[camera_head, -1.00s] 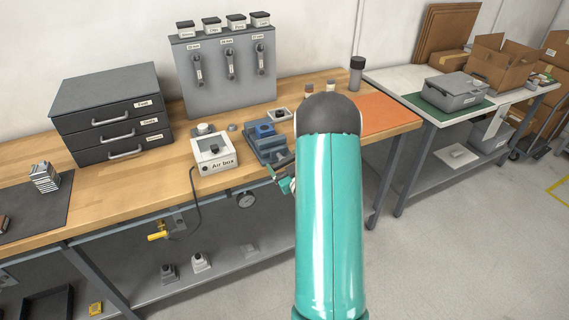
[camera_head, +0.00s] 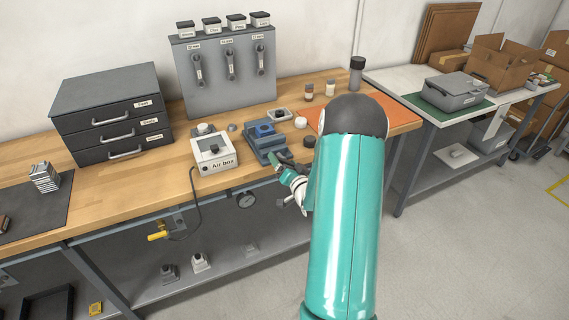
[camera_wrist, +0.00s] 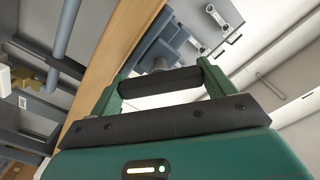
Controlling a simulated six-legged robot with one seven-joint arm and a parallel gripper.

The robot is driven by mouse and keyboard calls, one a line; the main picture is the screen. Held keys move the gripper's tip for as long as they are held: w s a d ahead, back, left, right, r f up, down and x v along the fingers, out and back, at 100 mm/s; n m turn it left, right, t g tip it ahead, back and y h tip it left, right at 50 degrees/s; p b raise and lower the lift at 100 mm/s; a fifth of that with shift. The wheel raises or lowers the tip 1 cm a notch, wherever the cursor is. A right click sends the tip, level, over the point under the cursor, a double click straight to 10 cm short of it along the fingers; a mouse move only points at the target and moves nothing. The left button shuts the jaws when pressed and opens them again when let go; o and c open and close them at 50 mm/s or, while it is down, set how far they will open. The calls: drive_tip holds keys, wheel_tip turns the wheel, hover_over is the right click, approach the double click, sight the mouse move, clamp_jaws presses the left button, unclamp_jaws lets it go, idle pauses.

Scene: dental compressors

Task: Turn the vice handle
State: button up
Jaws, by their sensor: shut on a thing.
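The blue-grey vice (camera_head: 265,140) sits at the front edge of the wooden bench, right of the white air box. It also shows in the wrist view (camera_wrist: 172,42), beyond my fingers. Its dark handle bar (camera_wrist: 160,81) lies between my two green fingers in the wrist view. My gripper (camera_wrist: 162,84) is shut on this bar, with one finger at each end. In the head view my gripper (camera_head: 279,159) is at the front of the vice, and the handle is mostly hidden there.
The white air box (camera_head: 213,152) stands close to the vice's left. A small tray (camera_head: 278,115), a white round piece (camera_head: 300,122) and a dark round piece (camera_head: 309,141) lie nearby. An orange mat (camera_head: 390,113) is at the right. The floor in front of the bench is clear.

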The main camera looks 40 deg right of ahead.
drive_tip(key=m, duration=0.4)
drive_tip(key=shift+m, duration=0.3)
drive_tip(key=m, duration=0.3)
drive_tip(key=shift+m, duration=0.3)
drive_tip(key=m, duration=0.4)
drive_tip(key=shift+m, duration=0.3)
drive_tip(key=m, duration=0.4)
drive_tip(key=shift+m, duration=0.3)
drive_tip(key=m, duration=0.4)
drive_tip(key=shift+m, duration=0.3)
drive_tip(key=m, duration=0.3)
drive_tip(key=shift+m, duration=0.3)
drive_tip(key=m, duration=0.3)
drive_tip(key=shift+m, duration=2.1)
